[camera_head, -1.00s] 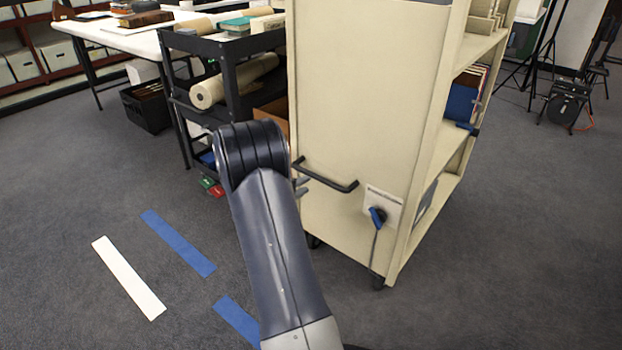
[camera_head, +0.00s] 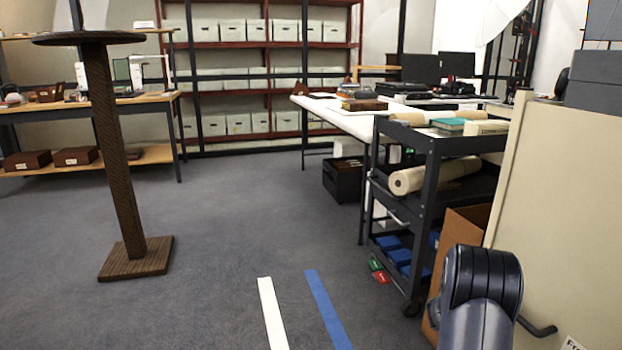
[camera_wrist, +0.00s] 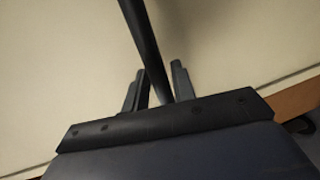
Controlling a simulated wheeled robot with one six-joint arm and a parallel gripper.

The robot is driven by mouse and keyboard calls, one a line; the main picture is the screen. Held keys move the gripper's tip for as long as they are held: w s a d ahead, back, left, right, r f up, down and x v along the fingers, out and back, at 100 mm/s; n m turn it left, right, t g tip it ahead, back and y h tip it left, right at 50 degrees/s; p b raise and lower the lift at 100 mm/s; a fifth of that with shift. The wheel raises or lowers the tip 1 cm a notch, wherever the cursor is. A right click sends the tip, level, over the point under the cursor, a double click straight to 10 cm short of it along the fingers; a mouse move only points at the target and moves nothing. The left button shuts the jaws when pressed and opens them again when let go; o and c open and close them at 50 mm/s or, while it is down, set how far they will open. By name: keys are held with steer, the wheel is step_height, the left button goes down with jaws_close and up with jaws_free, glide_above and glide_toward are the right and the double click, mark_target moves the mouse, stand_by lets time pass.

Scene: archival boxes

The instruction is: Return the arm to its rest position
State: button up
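My arm shows at the lower right of the head view, its dark rounded joint in front of the cream cart (camera_head: 560,190). My gripper is hidden behind the arm there. In the wrist view my gripper (camera_wrist: 158,82) has its two dark fingers apart. The cart's black handle bar (camera_wrist: 142,30) runs down between the fingers, close to both; contact cannot be made out. The handle's end also shows in the head view (camera_head: 538,329), beside my arm. The cream cart panel (camera_wrist: 60,60) fills most of the wrist view.
A black cart (camera_head: 430,200) with rolls and boxes stands left of the cream cart, a cardboard box (camera_head: 462,222) between them. A brown pedestal (camera_head: 118,170) stands at left. White (camera_head: 272,315) and blue (camera_head: 325,310) floor strips lie ahead. The middle floor is clear.

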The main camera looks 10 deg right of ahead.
steer(key=shift+x, duration=0.95)
steer(key=w+p+v, duration=0.1)
steer(key=p+v, duration=0.2)
steer(key=v, duration=0.8)
steer(key=b+x, duration=0.3)
steer(key=x, duration=0.5)
steer(key=shift+s+f, duration=0.35)
steer(key=shift+s, duration=0.15)
